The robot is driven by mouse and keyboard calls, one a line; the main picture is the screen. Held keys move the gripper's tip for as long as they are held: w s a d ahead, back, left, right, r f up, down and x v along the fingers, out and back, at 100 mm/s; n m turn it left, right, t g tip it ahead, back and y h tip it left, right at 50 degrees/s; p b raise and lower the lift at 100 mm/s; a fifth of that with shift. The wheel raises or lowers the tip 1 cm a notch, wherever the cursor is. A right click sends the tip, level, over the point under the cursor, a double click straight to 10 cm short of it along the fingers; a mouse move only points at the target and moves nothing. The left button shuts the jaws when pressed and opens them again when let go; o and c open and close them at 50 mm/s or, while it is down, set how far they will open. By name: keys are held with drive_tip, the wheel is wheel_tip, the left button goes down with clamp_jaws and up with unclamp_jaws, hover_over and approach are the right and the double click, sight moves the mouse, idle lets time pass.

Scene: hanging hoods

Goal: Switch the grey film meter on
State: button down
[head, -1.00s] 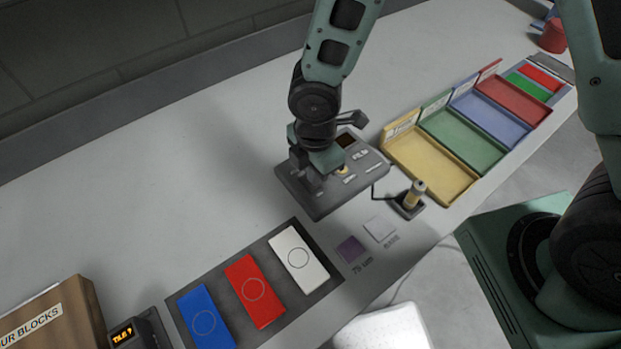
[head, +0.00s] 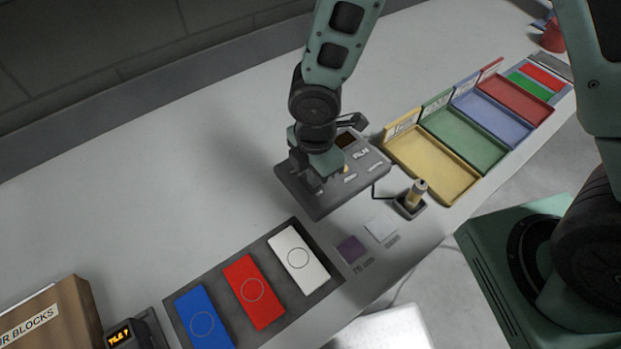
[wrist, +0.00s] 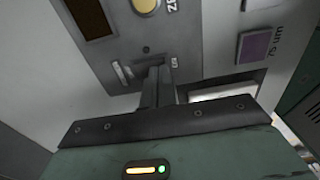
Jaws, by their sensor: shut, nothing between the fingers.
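The grey film meter (head: 320,204) lies on the bench with its panel facing up, under my gripper (head: 316,188). Its small display (head: 345,140) is dark. In the wrist view the meter's panel (wrist: 190,38) shows the dark display, a round yellow button (wrist: 145,5), a small dark dot and a pale slot (wrist: 122,73) beside my fingers. My gripper (wrist: 153,72) is shut and empty, with its tips at the panel near small printed lettering. The fingers hide part of the panel there. I cannot tell whether they touch it or which way a switch stands.
A probe (head: 416,192) stands in a holder right of the meter, joined by a cable. Purple (head: 350,249) and white (head: 381,229) patches lie in front. Blue, red and white blocks (head: 299,259) lie on a dark mat. Coloured trays (head: 437,165) are at right. The bench behind is clear.

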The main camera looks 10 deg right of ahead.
drive_tip(key=shift+f, duration=0.35)
drive_tip(key=shift+r, duration=0.15)
wheel_tip(320, 180, up, 7)
drive_tip(key=p, duration=0.6)
idle(0.7)
drive_tip(key=s+d+r+m+b, duration=0.4)
drive_tip(key=s+r+m, duration=0.9)
drive_tip(key=r+m, duration=0.1)
drive_tip(key=shift+r+m+y, duration=0.3)
drive_tip(key=shift+m, duration=0.2)
